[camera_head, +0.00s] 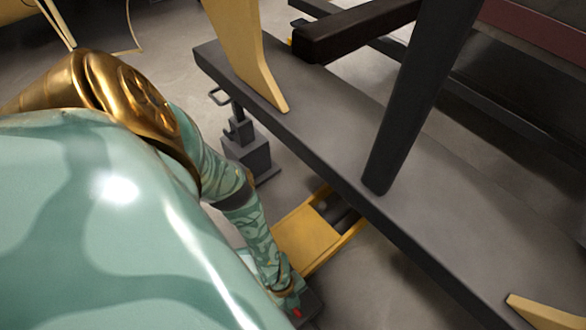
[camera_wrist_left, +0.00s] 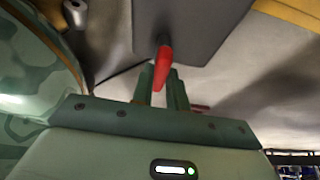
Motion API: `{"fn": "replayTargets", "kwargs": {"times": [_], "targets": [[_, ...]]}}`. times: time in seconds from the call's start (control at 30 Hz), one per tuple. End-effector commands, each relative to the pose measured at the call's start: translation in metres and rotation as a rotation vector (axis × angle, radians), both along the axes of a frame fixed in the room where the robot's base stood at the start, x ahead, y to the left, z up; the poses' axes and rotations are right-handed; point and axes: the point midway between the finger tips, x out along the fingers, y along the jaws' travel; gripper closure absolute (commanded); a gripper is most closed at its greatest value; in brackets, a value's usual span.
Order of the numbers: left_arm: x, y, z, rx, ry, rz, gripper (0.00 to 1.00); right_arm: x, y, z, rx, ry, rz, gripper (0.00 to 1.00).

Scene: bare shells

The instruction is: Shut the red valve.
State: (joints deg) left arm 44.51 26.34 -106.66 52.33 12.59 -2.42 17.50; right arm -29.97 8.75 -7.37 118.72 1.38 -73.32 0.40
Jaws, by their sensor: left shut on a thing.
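The red valve (camera_wrist_left: 164,58) shows in the left wrist view as a narrow red handle standing out from a dark grey panel (camera_wrist_left: 205,30). My left gripper (camera_wrist_left: 162,80) has its two green fingers shut on the handle, one on each side. In the head view a small red spot of the valve (camera_head: 297,313) shows at the bottom, at the end of my left arm, and most of it is hidden. There the left gripper (camera_head: 290,298) is small and partly covered. My right gripper is in neither view.
A long grey beam (camera_head: 460,215) crosses the head view, with a dark upright post (camera_head: 415,100) on it. A yellow frame (camera_head: 305,235) lies beyond my left forearm. A grey jack-like stand (camera_head: 246,150) stands close to the arm. Grey floor shows between them.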

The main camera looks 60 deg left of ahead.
Motion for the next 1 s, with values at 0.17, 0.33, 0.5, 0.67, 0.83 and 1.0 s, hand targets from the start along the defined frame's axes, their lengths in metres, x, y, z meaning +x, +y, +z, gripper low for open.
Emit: {"fn": "replayTargets", "kwargs": {"times": [0.17, 0.33, 0.5, 0.67, 0.83, 1.0], "targets": [[0.0005, 0.0018, -0.0006, 0.005, -0.003, -0.021, 1.0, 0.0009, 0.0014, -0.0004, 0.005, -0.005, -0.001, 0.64], [0.0007, 0.0016, -0.0004, 0.005, -0.002, -0.024, 1.0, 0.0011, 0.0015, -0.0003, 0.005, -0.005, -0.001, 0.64], [0.0006, 0.0014, -0.0004, 0.004, -0.003, -0.024, 1.0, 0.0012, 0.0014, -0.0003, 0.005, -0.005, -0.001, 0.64], [0.0005, 0.0008, -0.0002, 0.002, -0.002, -0.022, 0.64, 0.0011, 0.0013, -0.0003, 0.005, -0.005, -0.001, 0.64], [0.0003, 0.0003, 0.0, 0.001, -0.002, -0.021, 0.64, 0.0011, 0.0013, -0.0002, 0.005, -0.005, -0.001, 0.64], [0.0009, 0.0022, 0.0064, 0.001, -0.004, -0.021, 0.64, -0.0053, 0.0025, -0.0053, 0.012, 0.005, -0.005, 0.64]]}}
